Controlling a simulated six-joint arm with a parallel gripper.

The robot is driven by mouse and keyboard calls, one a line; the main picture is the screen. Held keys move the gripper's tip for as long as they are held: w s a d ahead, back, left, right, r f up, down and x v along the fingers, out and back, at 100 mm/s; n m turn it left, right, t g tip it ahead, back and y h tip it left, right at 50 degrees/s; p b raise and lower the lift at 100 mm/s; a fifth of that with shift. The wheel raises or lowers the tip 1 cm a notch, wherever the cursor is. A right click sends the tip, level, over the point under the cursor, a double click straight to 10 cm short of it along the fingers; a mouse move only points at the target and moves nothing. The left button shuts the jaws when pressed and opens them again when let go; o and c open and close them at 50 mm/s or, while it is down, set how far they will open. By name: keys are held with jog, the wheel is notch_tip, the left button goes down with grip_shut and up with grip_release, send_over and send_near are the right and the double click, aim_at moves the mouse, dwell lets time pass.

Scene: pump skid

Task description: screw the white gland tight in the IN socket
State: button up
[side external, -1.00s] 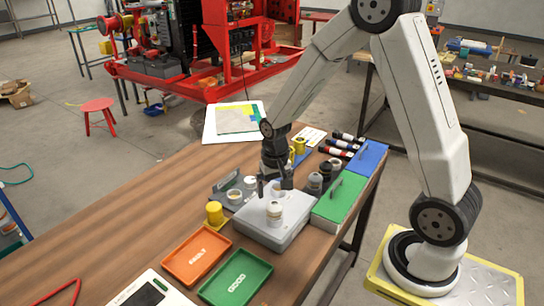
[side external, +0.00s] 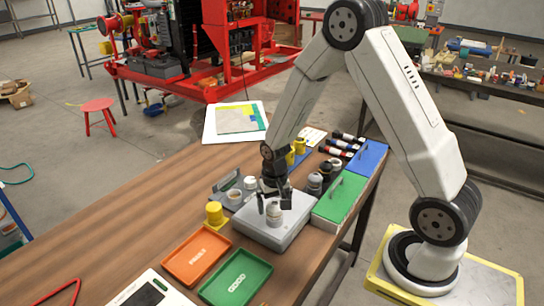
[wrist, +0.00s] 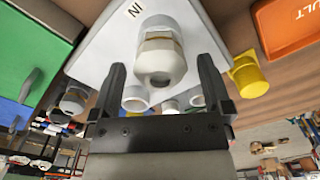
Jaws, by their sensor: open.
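The white gland (side external: 273,213) stands upright on the lid of the grey box (side external: 255,234). In the wrist view the white gland (wrist: 163,58) shows a hex nut and a round, open cap, with the IN label (wrist: 134,10) beside it on the box (wrist: 105,50). The IN socket itself is hidden under the gland. My gripper (side external: 274,200) is open above the gland and holds nothing. In the wrist view the two black fingers of my gripper (wrist: 164,65) stand on either side of the gland's cap, with a visible gap on each side.
An orange FAULT tray (side external: 197,255) and a green GOOD tray (side external: 236,277) lie in front. A yellow cap-shaped part (side external: 215,215) stands left of the box. Green (side external: 341,198) and blue (side external: 368,158) lidded boxes stand close on the right. The table's left side is largely clear.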

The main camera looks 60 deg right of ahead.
jog(key=shift+f, duration=0.95)
jog(key=c, duration=1.2)
jog(key=shift+m, duration=0.3)
jog(key=shift+m, duration=2)
